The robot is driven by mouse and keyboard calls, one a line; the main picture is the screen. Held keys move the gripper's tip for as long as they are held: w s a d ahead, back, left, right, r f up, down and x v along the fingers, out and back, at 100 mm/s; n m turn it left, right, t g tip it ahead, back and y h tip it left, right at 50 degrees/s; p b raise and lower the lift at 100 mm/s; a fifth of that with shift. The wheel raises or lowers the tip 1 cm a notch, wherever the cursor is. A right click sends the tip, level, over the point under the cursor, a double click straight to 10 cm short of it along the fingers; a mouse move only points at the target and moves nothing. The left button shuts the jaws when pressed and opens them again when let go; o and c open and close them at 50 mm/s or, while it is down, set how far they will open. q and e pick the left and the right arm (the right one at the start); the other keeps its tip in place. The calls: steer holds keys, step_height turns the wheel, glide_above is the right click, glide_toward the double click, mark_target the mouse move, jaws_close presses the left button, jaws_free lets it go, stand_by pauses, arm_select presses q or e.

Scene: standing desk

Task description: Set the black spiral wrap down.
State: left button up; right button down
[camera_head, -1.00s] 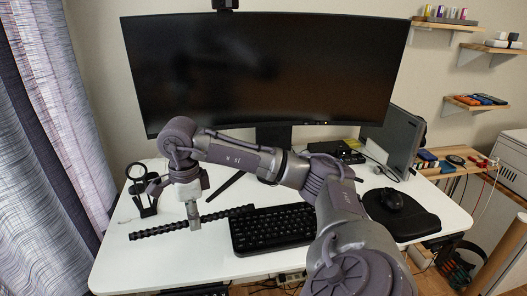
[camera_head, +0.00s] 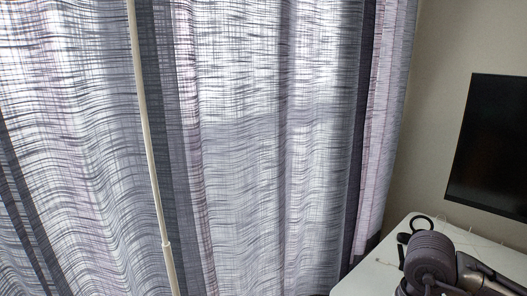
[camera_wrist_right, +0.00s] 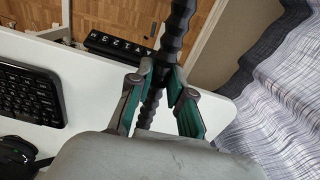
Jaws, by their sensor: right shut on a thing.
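The black spiral wrap (camera_wrist_right: 181,22) shows in the right wrist view as a ribbed black length running between the fingers of my right gripper (camera_wrist_right: 166,78). The gripper is shut on it, with green pads on both sides. The wrap's upper part crosses the picture past the white desk's (camera_wrist_right: 90,108) edge, against the wooden floor. Its lower part shows behind the fingers, over the desk. I cannot tell how high it is held. In the head view only a part of my arm shows at the lower right, and the wrap is out of sight. My left gripper is not in view.
A black keyboard (camera_wrist_right: 30,95) lies on the desk, with a dark rounded object (camera_wrist_right: 15,155) below it. A black strip with white characters (camera_wrist_right: 115,46) is near the desk edge. Curtains (camera_head: 260,150) hang left of the desk, with the monitor (camera_head: 490,145) at right.

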steer(key=s+a+f+n, duration=0.2)
steer(key=s+a+n, duration=0.3)
steer(key=n, duration=0.4)
steer(key=w+a+r+n, duration=0.1)
steer(key=a+r+n, duration=0.1)
steer(key=a+r, duration=0.3)
steer(key=w+a+r+n, duration=0.1)
steer(key=a+r, duration=0.4)
steer(key=r, duration=0.5)
steer(key=shift+w+r+n, duration=0.2)
steer(key=shift+w+n, duration=0.2)
steer(key=shift+w, duration=0.1)
steer(key=w+d+f+m, duration=0.2)
steer(key=d+f+m, duration=0.1)
steer(key=d+f, duration=0.6)
steer(key=shift+f, duration=0.45)
steer(key=shift+a, duration=0.15)
